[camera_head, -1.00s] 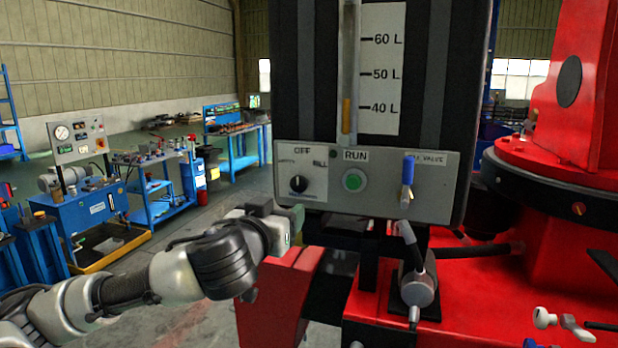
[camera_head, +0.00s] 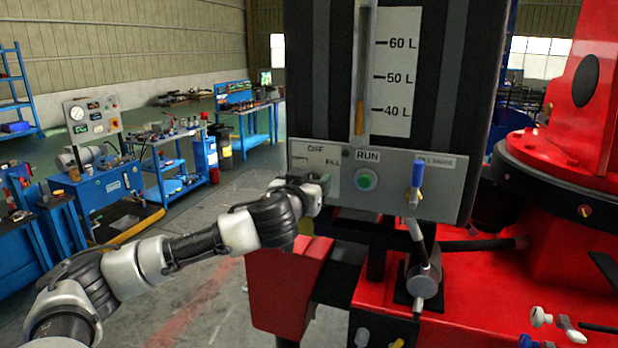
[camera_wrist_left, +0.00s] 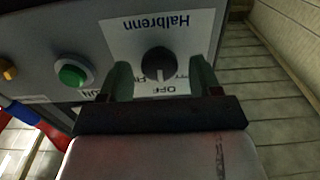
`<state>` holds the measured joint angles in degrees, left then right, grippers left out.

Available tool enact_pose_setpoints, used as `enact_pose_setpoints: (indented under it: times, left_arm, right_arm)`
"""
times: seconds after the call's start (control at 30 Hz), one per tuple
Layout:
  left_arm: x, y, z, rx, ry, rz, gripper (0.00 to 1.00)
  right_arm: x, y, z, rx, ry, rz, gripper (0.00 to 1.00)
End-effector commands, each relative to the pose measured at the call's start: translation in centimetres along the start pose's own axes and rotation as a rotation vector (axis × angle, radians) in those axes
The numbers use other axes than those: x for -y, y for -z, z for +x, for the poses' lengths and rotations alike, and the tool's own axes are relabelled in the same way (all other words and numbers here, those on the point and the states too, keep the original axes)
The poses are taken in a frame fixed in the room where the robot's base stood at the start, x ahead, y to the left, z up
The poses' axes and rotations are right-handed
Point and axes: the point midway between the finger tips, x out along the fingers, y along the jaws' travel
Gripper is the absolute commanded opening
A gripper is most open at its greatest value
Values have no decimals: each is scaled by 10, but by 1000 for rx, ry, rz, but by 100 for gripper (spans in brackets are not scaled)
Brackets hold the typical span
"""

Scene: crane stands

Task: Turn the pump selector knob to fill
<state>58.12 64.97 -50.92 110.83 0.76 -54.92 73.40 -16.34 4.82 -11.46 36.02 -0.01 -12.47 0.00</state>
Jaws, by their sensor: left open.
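The black selector knob (camera_wrist_left: 158,63) sits on a pale label plate in the left wrist view, seen upside down. OFF is printed just below it there, and a partly covered FILL label (camera_wrist_left: 122,77) is behind the left-hand finger. My left gripper (camera_wrist_left: 162,78) is open, one finger on each side of the knob; I see no clear contact. In the head view my left gripper (camera_head: 318,188) is in front of the panel's left part and hides the knob. The FILL label (camera_head: 332,162) shows above it. My right gripper is not in view.
A green RUN button (camera_head: 366,179) is close to the right of my gripper, with a blue-handled valve (camera_head: 417,174) farther right. The panel (camera_head: 440,205) hangs below a level gauge (camera_head: 397,72). A red block (camera_head: 283,285) is under my gripper.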

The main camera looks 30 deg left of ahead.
Motion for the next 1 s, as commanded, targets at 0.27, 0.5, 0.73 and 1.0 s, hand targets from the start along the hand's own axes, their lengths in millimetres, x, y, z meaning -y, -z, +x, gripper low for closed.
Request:
enact_pose_setpoints:
  times: [0.27, 0.5, 0.73, 1.0]
  left_arm:
    - [0, -1, 0, 0, 0, 0, 51]
    - [0, 0, 0, 1, 0, 0, 17]
    - [0, -1, 0, 1, 0, 21, 16]
    - [-1, -2, 0, 1, 0, 157, 16]
  right_arm:
    - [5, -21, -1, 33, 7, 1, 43]
    - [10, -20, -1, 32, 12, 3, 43]
    - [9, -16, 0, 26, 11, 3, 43]
    - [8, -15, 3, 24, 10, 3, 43]
